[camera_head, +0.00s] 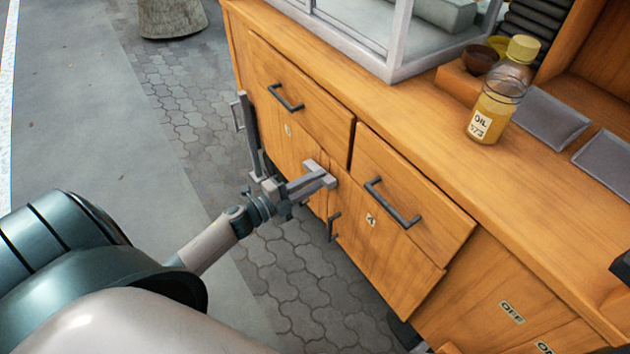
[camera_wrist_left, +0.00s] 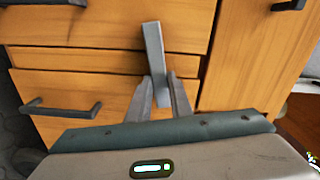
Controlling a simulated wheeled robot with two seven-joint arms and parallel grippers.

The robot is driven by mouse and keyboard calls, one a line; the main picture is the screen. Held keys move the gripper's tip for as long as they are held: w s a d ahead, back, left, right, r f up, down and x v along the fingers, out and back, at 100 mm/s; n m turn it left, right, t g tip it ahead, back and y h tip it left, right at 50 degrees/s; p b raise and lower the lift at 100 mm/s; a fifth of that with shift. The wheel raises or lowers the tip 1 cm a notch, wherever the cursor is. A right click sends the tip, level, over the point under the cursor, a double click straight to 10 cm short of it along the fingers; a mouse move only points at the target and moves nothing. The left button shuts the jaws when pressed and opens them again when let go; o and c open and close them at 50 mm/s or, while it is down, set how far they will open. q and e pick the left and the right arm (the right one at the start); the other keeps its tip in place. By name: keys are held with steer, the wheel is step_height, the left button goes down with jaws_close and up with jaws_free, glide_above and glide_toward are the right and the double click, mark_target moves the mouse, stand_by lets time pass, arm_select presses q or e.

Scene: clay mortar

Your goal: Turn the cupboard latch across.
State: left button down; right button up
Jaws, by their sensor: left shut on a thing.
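The wooden cupboard (camera_head: 382,262) has drawers above and doors below, with dark bar handles. The latch (camera_wrist_left: 153,50) is a grey bar on the cupboard front; in the left wrist view it stands nearly upright, tilted slightly. My left gripper (camera_head: 318,180) reaches the cupboard front between the two drawers and the doors. Its fingers (camera_wrist_left: 160,92) are shut on the lower part of the latch in the left wrist view. In the head view the fingers hide much of the latch. My right gripper is not in view.
An oil bottle (camera_head: 497,92) stands on the counter, beside grey trays (camera_head: 545,117) and a small brown bowl (camera_head: 480,59). A glass case (camera_head: 385,40) stands at the counter's back. Drawer handles (camera_head: 391,203) stick out near my left gripper.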

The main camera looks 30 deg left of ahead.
arm_select(q)
steer(key=shift+f+m+b, duration=0.2)
steer(key=shift+m+b, duration=0.1)
steer(key=shift+m, duration=1)
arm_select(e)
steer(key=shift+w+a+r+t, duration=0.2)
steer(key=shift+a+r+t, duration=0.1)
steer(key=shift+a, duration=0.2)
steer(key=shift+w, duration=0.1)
arm_select(q)
steer(key=c, duration=1.6)
jaws_free()
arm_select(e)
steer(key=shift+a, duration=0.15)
arm_select(q)
steer(key=shift+s, duration=0.15)
steer(key=shift+s+a, duration=0.2)
steer(key=shift+s, duration=0.3)
steer(key=shift+v, duration=8.05)
